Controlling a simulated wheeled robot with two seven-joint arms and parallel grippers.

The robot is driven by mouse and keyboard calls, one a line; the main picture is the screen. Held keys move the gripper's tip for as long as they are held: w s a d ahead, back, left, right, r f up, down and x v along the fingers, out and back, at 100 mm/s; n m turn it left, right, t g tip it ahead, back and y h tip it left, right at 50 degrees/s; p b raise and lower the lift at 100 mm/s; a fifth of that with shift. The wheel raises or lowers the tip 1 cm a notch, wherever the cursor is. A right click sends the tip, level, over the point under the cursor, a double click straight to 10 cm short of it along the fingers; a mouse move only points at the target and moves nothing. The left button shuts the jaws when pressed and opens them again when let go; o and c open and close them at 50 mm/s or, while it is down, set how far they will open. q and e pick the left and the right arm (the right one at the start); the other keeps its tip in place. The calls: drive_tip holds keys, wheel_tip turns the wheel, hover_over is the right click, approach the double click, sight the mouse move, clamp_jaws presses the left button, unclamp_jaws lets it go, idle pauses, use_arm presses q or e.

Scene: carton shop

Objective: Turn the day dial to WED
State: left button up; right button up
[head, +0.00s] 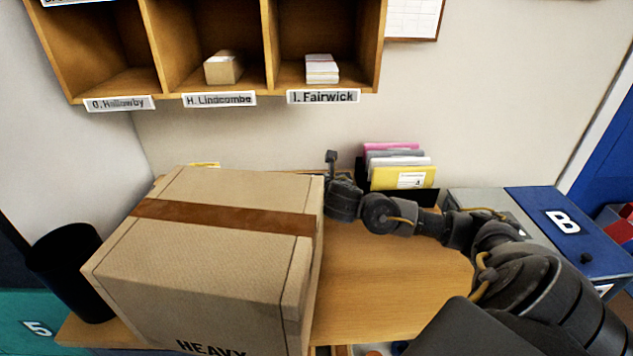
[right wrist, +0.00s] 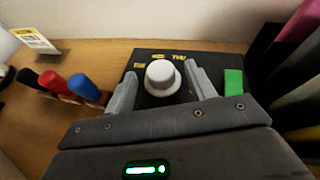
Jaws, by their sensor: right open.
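The day dial (right wrist: 163,78) is a white round knob on a black panel with yellow day marks, seen in the right wrist view. THU is readable above right of the knob; the other marks are small and blurred. I cannot tell which mark the knob points to. My right gripper (right wrist: 161,76) is open, with one finger on each side of the knob; I cannot tell if they touch it. In the head view my right gripper (head: 332,160) is at the back of the desk, behind the carton's right edge, and the dial is hidden. My left gripper is not in view.
A large taped carton (head: 210,245) marked HEAVY covers the desk's left side. A file rack (head: 400,172) stands right of the gripper. Several markers (right wrist: 55,82) stand left of the dial and a green piece (right wrist: 233,82) right of it. Pigeonholes (head: 210,45) hang above.

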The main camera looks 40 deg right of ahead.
drive_tip(key=v, duration=0.6)
drive_tip(key=shift+s+a+r, duration=0.15)
drive_tip(key=shift+s, duration=0.2)
